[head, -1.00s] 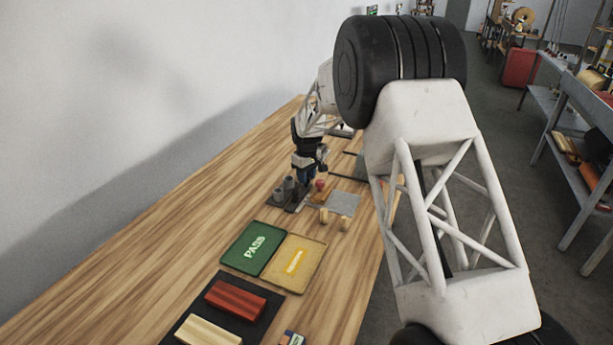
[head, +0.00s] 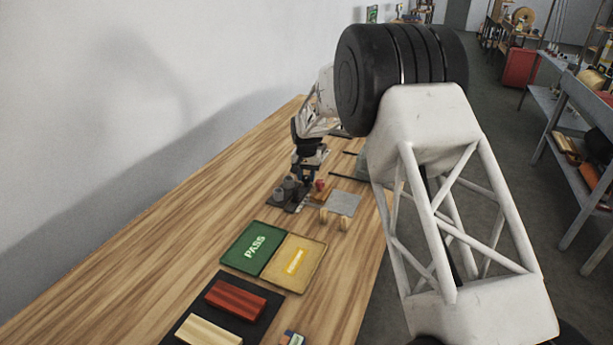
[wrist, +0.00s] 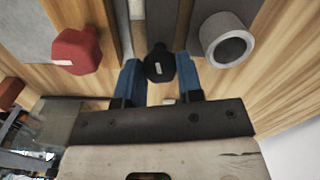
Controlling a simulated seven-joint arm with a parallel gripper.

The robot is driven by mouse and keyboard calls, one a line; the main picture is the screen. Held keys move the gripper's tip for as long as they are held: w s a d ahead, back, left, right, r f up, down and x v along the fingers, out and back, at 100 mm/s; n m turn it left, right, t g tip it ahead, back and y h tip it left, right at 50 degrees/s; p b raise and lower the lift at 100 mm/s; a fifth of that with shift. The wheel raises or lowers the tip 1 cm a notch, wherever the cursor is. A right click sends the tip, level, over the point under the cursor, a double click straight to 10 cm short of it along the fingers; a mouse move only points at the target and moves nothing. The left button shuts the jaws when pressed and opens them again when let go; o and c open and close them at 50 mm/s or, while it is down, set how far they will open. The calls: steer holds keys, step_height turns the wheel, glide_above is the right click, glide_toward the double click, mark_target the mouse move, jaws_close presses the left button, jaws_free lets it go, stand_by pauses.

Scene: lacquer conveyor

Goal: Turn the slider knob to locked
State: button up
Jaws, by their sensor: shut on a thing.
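In the wrist view a black knob (wrist: 159,65) with a small white mark sits on a dark grey track between the two blue fingers of my gripper (wrist: 158,82). My gripper is shut on this black knob. A red knob (wrist: 78,50) with a white mark stands to its left, apart from the fingers. In the head view my gripper (head: 306,184) reaches down at the fixture on the table, next to the red knob (head: 320,185). The black knob cannot be made out there. No position label on the track is readable.
A grey hollow cylinder (wrist: 228,41) stands close right of the fingers in the wrist view. In the head view a green PASS tray (head: 247,252), a yellow tray (head: 312,268) and a black mat (head: 255,328) with blocks lie nearer. The table's left side is clear.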

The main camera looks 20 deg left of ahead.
mark_target(307, 177)
steer(key=shift+r+m, duration=0.1)
steer(key=shift+m, duration=1.1)
steer(key=o, duration=0.9)
steer(key=shift+o, duration=0.2)
steer(key=shift+r, duration=3.85)
